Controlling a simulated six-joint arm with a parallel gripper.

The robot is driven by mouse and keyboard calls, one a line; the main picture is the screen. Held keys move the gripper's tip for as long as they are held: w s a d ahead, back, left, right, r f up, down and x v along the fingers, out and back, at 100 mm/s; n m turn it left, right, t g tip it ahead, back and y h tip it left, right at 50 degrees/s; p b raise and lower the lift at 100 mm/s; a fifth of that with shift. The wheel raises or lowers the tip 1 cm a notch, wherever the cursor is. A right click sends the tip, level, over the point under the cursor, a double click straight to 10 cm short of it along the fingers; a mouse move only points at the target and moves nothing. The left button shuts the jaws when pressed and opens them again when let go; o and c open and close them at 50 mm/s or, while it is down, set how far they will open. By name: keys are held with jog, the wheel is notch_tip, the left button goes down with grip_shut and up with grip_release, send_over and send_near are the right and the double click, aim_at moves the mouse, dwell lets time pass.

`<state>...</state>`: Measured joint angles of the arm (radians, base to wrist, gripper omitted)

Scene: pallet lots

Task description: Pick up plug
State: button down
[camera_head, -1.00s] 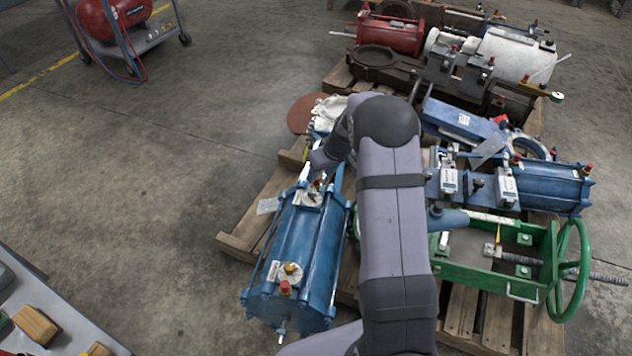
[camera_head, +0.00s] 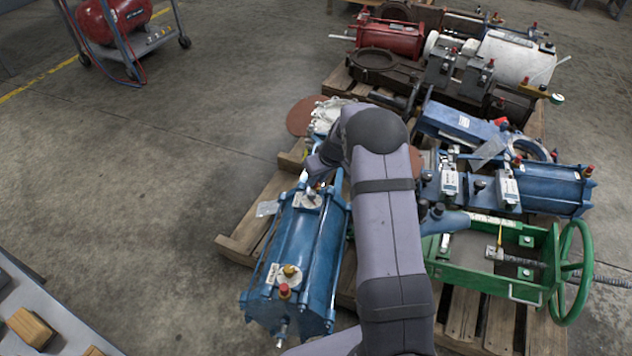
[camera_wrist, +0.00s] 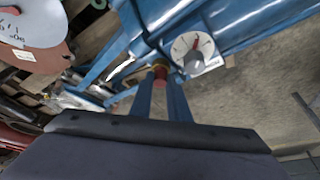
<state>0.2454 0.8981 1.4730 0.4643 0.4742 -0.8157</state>
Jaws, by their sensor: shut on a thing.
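My gripper (camera_wrist: 161,92) points at the blue cylinder (camera_wrist: 250,22) in the wrist view. Its two narrow fingers are shut on a small red plug (camera_wrist: 160,73), next to a round white dial (camera_wrist: 194,52). I cannot tell whether the plug is still seated in its port. In the head view the blue cylinder (camera_head: 310,245) lies along the left edge of the pallet. There the fingertips and the held plug are hidden behind my wrist, at the cylinder's far end. Another red plug (camera_head: 284,291) and a yellow fitting (camera_head: 291,272) are on its near end.
A green frame with a handwheel (camera_head: 480,270) and a second blue cylinder (camera_head: 550,188) lie on the right of the pallet (camera_head: 238,245). A red cylinder (camera_head: 390,37) lies at the back. The concrete floor on the left is clear up to a red compressor (camera_head: 113,14).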

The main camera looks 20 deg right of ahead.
notch_tip(320, 180, up, 10)
jog(key=p, duration=0.3)
dwell(0.3)
